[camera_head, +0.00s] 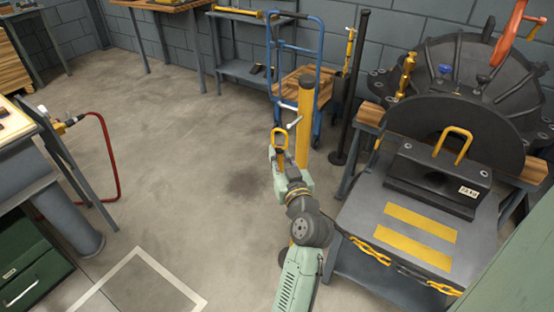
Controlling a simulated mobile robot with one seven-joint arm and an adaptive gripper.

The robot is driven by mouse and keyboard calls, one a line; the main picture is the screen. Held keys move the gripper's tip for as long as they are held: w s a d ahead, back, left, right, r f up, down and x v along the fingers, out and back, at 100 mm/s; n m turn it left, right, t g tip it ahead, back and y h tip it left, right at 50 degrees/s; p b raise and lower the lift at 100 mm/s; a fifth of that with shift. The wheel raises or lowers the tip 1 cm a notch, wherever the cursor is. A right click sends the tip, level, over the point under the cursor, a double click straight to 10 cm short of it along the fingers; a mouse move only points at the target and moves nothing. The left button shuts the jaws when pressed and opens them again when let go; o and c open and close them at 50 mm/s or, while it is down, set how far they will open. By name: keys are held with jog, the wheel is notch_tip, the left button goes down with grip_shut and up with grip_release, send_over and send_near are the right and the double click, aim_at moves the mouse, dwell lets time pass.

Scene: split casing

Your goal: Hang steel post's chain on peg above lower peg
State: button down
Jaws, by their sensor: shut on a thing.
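A yellow post (306,95) stands on the floor in the middle of the view. My gripper (281,152) is shut on a yellow ring (281,136), which stands up out of the fingers just left of the post and below the pegs. The ring appears apart from both pegs. A chain of yellow and grey links (372,250) runs from behind my arm to the lower right. Its link to the ring is hidden, and I cannot identify the steel post.
A black post (351,85) stands behind the yellow post, with a blue hand truck (319,70) nearby. A bench (365,220) with a black block (435,178) and large dark casing parts (455,122) is at right. Open floor (190,150) lies left.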

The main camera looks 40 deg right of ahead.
jog(key=shift+w+d+f, duration=0.1)
jog(key=shift+w+d, duration=0.15)
jog(key=shift+d, duration=0.3)
jog(key=shift+w+d, duration=0.2)
jog(key=shift+d, duration=0.3)
jog(key=shift+d, duration=0.1)
jog(key=shift+w+d+b, duration=0.2)
jog(key=shift+d+b, duration=0.2)
jog(key=shift+w+d+b, duration=0.35)
jog(key=shift+d+b, duration=0.2)
jog(key=shift+d, duration=0.3)
jog(key=shift+w+d+b, duration=0.35)
jog(key=shift+d+b, duration=0.15)
jog(key=shift+d, duration=0.35)
jog(key=shift+f+b, duration=0.1)
jog(key=shift+b, duration=0.2)
jog(key=shift+w+d+f+b, duration=0.2)
jog(key=shift+d+f+b, duration=0.05)
jog(key=shift+d+b, duration=0.25)
